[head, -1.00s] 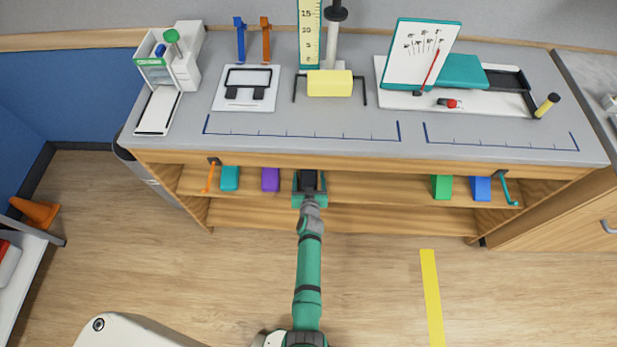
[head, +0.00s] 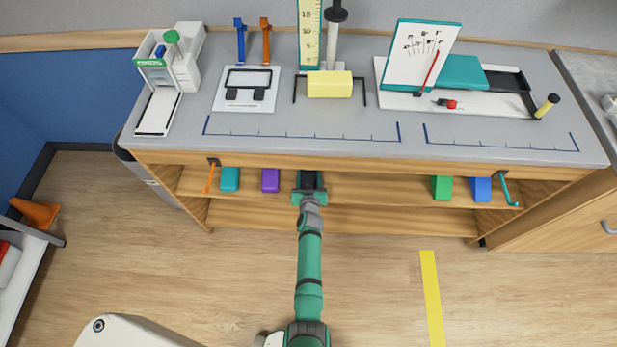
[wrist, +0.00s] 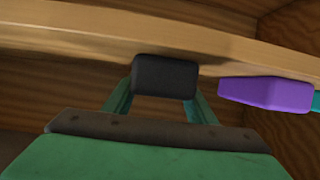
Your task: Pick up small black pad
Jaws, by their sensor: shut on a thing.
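The small black pad (wrist: 165,76) is between the two green fingers of my gripper (wrist: 160,95) in the wrist view, and the fingers are shut on it. Its dark face is toward the wrist camera, just below the wooden front edge. In the head view my gripper (head: 310,186) is at the shelf under the counter, right of the purple block. The pad (head: 309,180) shows there as a dark patch at the end of my arm. I cannot tell whether it touches the shelf.
A purple block (head: 270,180) and a teal block (head: 230,178) are left of the gripper. A green block (head: 442,187) and a blue block (head: 481,189) are farther right. The counter edge (head: 370,163) overhangs the shelf. The shelf right of my gripper has free room.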

